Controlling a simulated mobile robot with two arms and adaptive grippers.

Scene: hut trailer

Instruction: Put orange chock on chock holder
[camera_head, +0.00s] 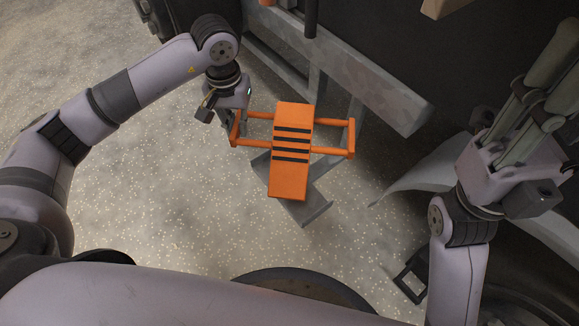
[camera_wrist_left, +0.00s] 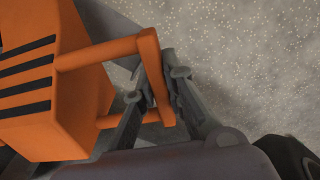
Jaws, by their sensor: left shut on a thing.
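The orange chock (camera_head: 290,178) has black stripes across its face and a bar handle on each side. It hangs in the middle of the head view. My left gripper (camera_head: 233,124) is shut on the chock's left handle; the left wrist view shows the fingers (camera_wrist_left: 160,90) around the handle bar (camera_wrist_left: 152,60). A grey metal bracket (camera_head: 306,210), seemingly the chock holder, shows below and behind the chock, which hides much of it. I cannot tell whether they touch. My right gripper (camera_head: 540,95) is at the right edge, away from the chock; its finger opening is unclear.
A grey trailer beam (camera_head: 365,85) runs diagonally behind the chock, with dark posts above it. A curved grey fender (camera_head: 425,172) lies to the right, near my right arm. Speckled floor (camera_head: 170,190) is clear on the left.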

